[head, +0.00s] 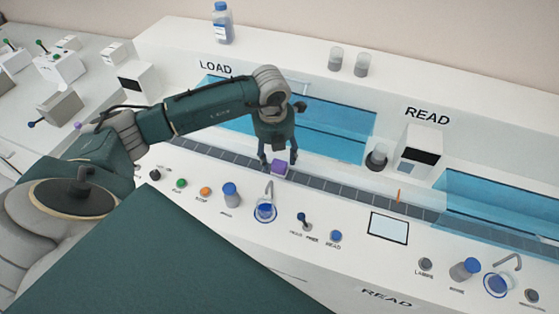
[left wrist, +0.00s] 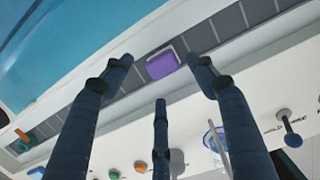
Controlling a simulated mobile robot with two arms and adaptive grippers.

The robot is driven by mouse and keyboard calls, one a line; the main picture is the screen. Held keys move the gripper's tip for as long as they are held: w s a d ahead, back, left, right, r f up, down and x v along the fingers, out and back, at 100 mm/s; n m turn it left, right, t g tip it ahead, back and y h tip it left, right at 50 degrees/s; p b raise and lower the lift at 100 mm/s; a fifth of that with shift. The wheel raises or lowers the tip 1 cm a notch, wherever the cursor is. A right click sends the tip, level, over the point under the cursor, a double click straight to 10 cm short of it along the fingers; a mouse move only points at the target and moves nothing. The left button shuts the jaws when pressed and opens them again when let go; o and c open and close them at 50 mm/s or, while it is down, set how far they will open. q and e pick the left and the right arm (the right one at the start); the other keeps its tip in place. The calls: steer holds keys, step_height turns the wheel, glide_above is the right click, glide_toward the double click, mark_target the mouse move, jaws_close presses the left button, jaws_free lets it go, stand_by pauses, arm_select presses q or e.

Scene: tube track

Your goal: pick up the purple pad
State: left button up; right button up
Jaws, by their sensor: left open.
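The purple pad (head: 280,168) is a small block on the grey segmented track (head: 335,188), below the LOAD window in the head view. In the left wrist view the purple pad (left wrist: 162,64) lies on the dark track between the tips of my fingers, with a gap on each side. My left gripper (head: 279,157) points down over the pad with its fingers spread. It also shows in the left wrist view (left wrist: 160,76), open and empty. I cannot tell exactly how high the fingertips are above the track. My right gripper is not in view.
A front panel with knobs, a blue-topped button (head: 231,194) and a small sink tap (head: 269,190) lies just in front of the track. Blue windows stand behind it. A grey cylinder (head: 377,157) and a READ box (head: 421,150) stand to the right.

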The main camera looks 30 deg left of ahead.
mark_target(279, 163)
arm_select(q)
steer(key=f+b, duration=0.2)
steer(key=f, duration=0.1)
steer(key=f+b, duration=0.1)
steer(key=f, duration=0.1)
steer(key=shift+w+d, duration=0.1)
steer(key=shift+w, duration=0.3)
steer(key=c, duration=1.3)
